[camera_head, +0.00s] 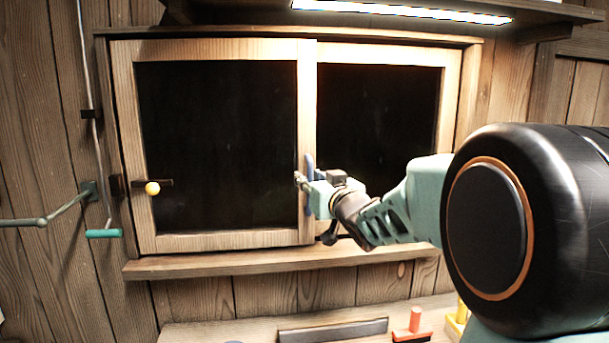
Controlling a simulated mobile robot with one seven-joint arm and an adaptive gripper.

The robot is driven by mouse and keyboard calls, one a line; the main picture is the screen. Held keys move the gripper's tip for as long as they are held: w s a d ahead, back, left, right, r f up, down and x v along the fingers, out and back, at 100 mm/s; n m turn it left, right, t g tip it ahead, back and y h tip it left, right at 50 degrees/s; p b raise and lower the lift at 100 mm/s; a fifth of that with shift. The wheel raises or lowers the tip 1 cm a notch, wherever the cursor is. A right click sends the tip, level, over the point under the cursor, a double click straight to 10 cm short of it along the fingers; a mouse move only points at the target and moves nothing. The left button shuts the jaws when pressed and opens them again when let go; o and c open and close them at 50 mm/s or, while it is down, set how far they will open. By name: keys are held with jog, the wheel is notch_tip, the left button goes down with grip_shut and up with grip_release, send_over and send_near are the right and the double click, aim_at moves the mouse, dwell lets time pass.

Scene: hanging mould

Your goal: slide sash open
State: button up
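A wooden window with two dark panes fills the middle of the view. The left sash (124,130) stands in front of the right sash (452,110), and its right stile (306,90) overlaps the middle of the window. A latch with a yellow knob (152,188) sits at the left stile. My gripper (301,181) is at the right stile of the left sash, coming from the right. A blue upright piece (309,208) shows beside the fingers, possibly a handle. The fingers are small and partly hidden, so I cannot tell their opening or any hold.
A wooden sill (240,264) runs below the window. A bench (240,331) below holds a dark bar (333,330) and a red-handled tool (414,322). A lit lamp (400,10) is above.

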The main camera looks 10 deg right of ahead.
jog(key=shift+w, duration=0.2)
grip_shut()
dwell(0.4)
